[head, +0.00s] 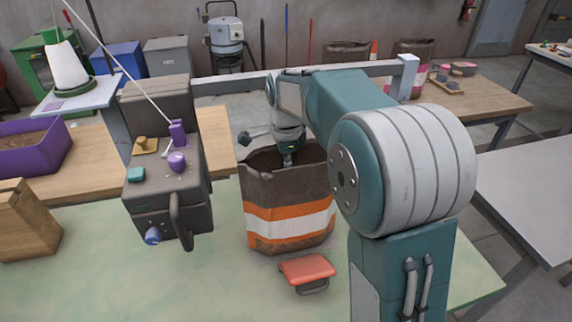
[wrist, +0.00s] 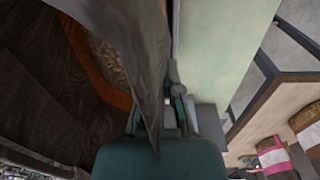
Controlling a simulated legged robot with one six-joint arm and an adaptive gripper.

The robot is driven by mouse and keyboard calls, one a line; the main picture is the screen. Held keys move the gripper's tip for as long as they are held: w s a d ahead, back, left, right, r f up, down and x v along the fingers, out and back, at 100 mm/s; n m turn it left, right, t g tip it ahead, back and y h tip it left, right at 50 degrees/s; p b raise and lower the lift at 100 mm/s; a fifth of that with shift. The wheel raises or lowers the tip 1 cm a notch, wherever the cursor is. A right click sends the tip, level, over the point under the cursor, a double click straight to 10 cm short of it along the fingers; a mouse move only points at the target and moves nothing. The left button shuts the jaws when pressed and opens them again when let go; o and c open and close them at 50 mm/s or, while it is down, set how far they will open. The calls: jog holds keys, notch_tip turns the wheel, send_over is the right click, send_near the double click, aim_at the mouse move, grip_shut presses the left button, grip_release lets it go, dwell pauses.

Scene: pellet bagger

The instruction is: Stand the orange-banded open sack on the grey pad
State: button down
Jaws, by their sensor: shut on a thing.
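The orange-banded open sack (head: 290,222) is brown with orange and white bands. It is upright over the pale green table in the head view, its mouth open at the top; whether its base touches the table is hard to tell. My gripper (head: 288,160) reaches down at the sack's mouth and is shut on its rim. In the wrist view the brown sack wall (wrist: 148,60) runs down between the fingers, with dark folds and an orange strip to the left. The fingertips are mostly hidden by the cloth. I cannot make out the grey pad in either view.
A dark machine (head: 165,195) with purple parts stands left of the sack. A red-orange handled object (head: 307,269) lies just in front of it. A wooden box (head: 25,225) and purple bin (head: 35,143) are at the left. A grey table (head: 530,180) stands at the right.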

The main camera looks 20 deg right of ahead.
jog(key=shift+f, duration=0.25)
jog(key=c, duration=0.7)
grip_release()
notch_tip(320, 180, up, 11)
jog(key=s+r+n+t, duration=0.2)
jog(key=s+n, duration=0.3)
jog(key=s, duration=0.3)
jog(key=s+f+n+t, duration=0.1)
jog(key=s+f+n, duration=0.1)
jog(key=s+n, duration=0.2)
jog(key=s+f+n+t, duration=0.1)
jog(key=s+f+n, duration=0.2)
jog(key=s, duration=0.5)
jog(key=s+f+n+t, duration=0.1)
jog(key=s+f+n, duration=0.2)
jog(key=s+n, duration=0.3)
jog(key=shift+s+t, duration=0.1)
jog(key=shift+t, duration=0.3)
